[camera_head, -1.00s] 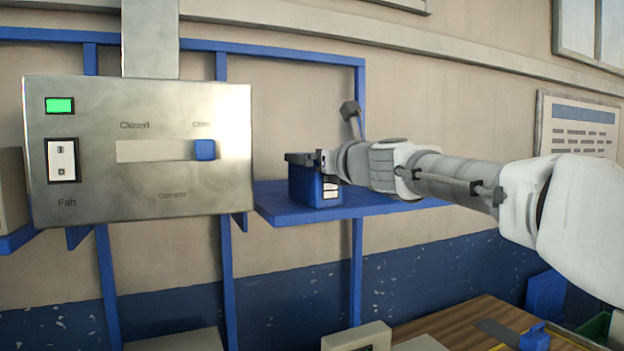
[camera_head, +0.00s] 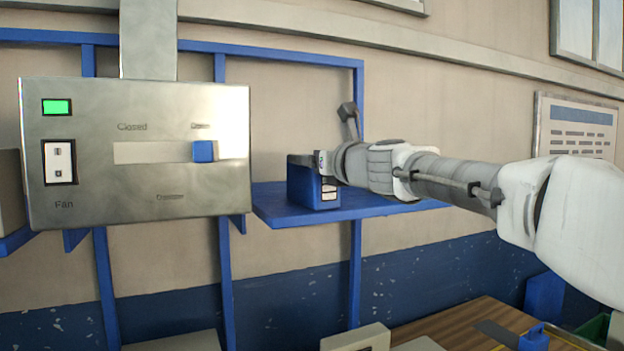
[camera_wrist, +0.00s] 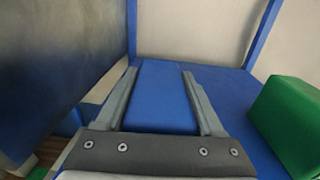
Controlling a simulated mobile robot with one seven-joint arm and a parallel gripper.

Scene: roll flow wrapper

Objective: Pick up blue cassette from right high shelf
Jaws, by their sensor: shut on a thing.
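The blue cassette (camera_head: 304,184) stands upright on the blue right high shelf (camera_head: 335,209), with a white label on its near end. In the wrist view the top of the cassette (camera_wrist: 161,97) lies between the two fingers of my gripper (camera_wrist: 162,75). My gripper (camera_head: 304,160) is at the top of the cassette and shut on it, one finger along each side. The cassette's underside looks to be at shelf level; I cannot tell if it is clear of the shelf.
A metal control box (camera_head: 137,150) with a slider and a fan switch hangs left of the shelf. A green box (camera_wrist: 288,125) sits on the right in the wrist view. A blue upright post (camera_head: 356,265) carries the shelf. A wooden table (camera_head: 470,318) lies below.

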